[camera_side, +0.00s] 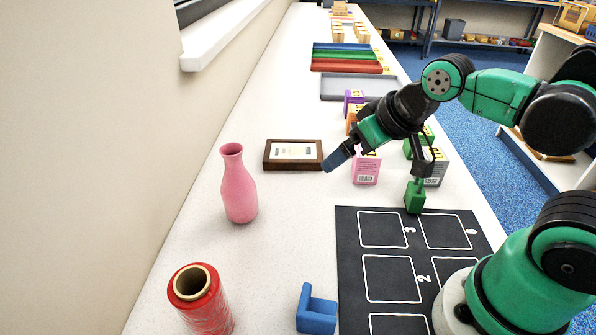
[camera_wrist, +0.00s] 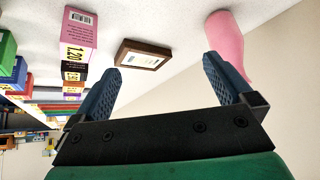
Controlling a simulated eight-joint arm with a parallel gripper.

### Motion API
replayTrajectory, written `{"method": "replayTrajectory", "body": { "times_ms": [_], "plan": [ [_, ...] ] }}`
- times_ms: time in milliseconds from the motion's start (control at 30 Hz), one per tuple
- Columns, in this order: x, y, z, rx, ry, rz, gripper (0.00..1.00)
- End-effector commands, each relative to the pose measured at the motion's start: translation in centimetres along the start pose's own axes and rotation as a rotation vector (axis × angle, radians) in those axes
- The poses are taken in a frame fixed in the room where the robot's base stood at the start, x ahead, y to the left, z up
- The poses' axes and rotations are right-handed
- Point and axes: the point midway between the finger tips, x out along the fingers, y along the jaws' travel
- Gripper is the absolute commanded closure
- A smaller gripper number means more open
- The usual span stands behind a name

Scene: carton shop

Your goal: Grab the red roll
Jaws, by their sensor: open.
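The red roll (camera_side: 204,303) stands upright at the lower left of the side view, shiny red around a pale hollow core. It does not show in the wrist view. My gripper (camera_side: 334,161) is above the counter near the picture frame, well behind the roll and to its right. In the wrist view my gripper (camera_wrist: 160,75) has its two blue fingers spread wide apart with nothing between them.
A pink vase (camera_side: 238,186) and a brown picture frame (camera_side: 293,155) stand behind the roll. A blue bracket (camera_side: 317,311) lies to its right, beside a dark numbered mat (camera_side: 350,240). Small cartons (camera_side: 366,169) stand near my arm.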

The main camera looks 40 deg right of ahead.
Motion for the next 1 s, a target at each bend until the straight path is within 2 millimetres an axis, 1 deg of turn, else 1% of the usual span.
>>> {"method": "replayTrajectory", "body": {
  "times_ms": [67,133,267,400,467,500,600,700,800,900,1000],
  "plan": [
    [0.3,-1.1,-0.3,0.08,-0.036,-0.047,0.0],
    [0.7,-2.7,-0.7,0.2,-0.096,-0.114,0.0],
    [1.7,-7.0,-1.2,0.48,-0.282,-0.259,0.0],
    [2.7,-11.9,-1.4,0.76,-0.546,-0.375,0.0],
    [3.0,-13.9,-1.3,0.864,-0.674,-0.406,0.0],
    [3.2,-15.3,-1.1,0.926,-0.764,-0.421,0.0],
    [3.6,-18.3,-0.6,1.061,-0.999,-0.432,0.0],
    [3.8,-20.6,0.3,1.152,-1.22,-0.41,0.0],
    [3.9,-21.9,1.1,1.201,-1.386,-0.373,0.0],
    [3.9,-22.6,1.6,1.223,-1.489,-0.341,0.0],
    [3.9,-23.1,2.0,1.232,-1.537,-0.323,0.0]
  ]
}}
